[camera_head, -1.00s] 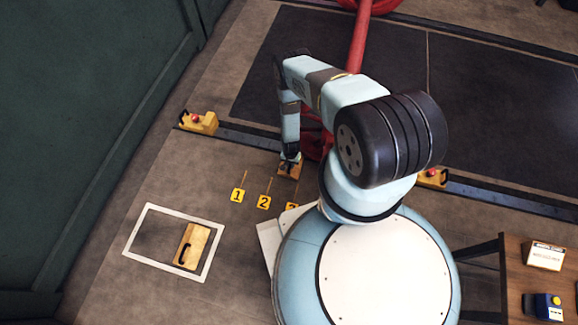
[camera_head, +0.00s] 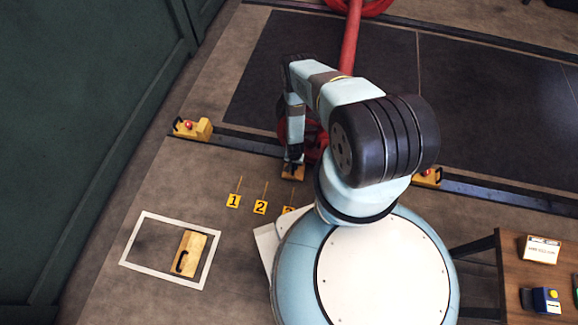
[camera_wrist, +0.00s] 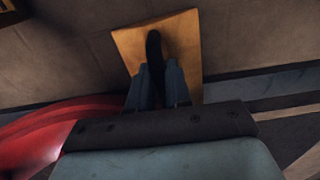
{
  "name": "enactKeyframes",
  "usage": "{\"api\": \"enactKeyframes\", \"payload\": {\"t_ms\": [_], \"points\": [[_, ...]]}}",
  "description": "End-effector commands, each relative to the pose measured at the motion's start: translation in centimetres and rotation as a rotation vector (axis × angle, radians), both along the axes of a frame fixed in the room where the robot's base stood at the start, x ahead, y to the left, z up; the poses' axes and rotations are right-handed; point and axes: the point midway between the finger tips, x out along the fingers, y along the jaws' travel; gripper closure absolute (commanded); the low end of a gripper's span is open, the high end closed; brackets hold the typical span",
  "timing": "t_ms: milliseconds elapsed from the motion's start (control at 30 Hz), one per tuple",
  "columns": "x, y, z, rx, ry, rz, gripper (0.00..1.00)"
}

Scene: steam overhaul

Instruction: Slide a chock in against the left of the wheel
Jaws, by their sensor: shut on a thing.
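A wooden chock (camera_head: 291,174) with a black handle is in my gripper (camera_head: 293,163); the chock shows larger in the wrist view (camera_wrist: 190,45). My gripper's fingers (camera_wrist: 157,85) are shut on the handle. The chock is at or very near the floor, beside the dark rail. The red wheel (camera_head: 314,139) is mostly hidden behind my arm, just right of the chock. Its red curved part fills the lower left of the wrist view (camera_wrist: 45,135). I cannot tell whether chock and wheel touch. A second chock (camera_head: 190,252) lies inside a white floor frame (camera_head: 138,265).
Yellow units (camera_head: 191,129) and (camera_head: 427,177) sit along the dark rail (camera_head: 500,195). A green wall (camera_head: 80,120) bounds the left; a wooden table (camera_head: 512,275) stands at right.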

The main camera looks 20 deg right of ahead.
Motion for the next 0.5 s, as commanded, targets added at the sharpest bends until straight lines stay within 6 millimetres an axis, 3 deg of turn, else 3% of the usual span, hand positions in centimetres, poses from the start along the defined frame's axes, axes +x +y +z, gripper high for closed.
{"api": "enactKeyframes", "payload": {"t_ms": [33, 500], "points": [[-0.47, -1.20, -0.30, -0.014, 0.002, -0.004, 1.00], [-0.36, -0.81, -0.27, -0.015, -0.002, 0.005, 1.00]]}}
